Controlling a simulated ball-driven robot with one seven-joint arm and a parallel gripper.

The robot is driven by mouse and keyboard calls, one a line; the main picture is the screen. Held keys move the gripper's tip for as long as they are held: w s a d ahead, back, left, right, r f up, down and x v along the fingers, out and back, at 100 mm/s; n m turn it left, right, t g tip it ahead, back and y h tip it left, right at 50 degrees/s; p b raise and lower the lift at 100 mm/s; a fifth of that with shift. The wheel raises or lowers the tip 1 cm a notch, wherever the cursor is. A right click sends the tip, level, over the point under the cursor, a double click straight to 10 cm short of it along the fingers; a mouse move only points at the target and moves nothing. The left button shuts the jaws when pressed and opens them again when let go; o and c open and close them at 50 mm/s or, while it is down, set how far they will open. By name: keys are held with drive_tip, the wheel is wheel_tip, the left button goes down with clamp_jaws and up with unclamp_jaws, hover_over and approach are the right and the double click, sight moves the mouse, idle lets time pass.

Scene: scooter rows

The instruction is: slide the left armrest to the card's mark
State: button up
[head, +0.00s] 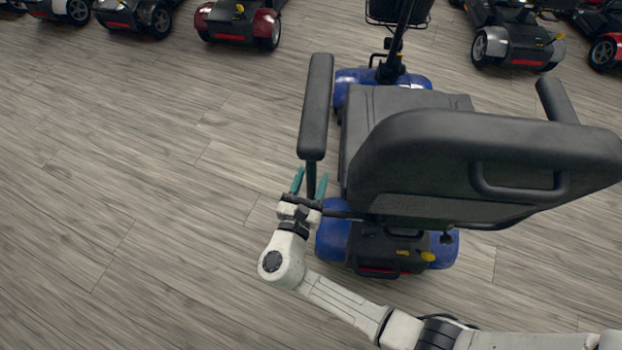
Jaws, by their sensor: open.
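The blue scooter (333,241) stands in front of me, seen from behind, with its black seat (470,150) facing away. Its left armrest (317,105) is a long black pad on the left side of the seat, carried by a dark upright post (311,180). My gripper (310,181) is open, with its teal fingers pointing up in the picture on either side of the post, below the rear end of the pad. I cannot tell whether the fingers touch the post. The card and its mark are not visible in this view.
The right armrest (557,100) shows beyond the seat back. Several parked scooters, such as a red one (238,22) and a grey one (517,46), line the far side. The wooden floor (130,180) at left is clear.

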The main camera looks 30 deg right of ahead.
drive_tip(key=shift+c, duration=0.4)
clamp_jaws()
drive_tip(key=w+a, duration=0.1)
drive_tip(key=w+a+b, duration=0.1)
drive_tip(key=a, duration=0.1)
drive_tip(key=shift+w+a, duration=0.3)
drive_tip(key=shift+w, duration=0.05)
drive_tip(key=shift+o, duration=0.4)
unclamp_jaws()
drive_tip(key=shift+a, duration=0.1)
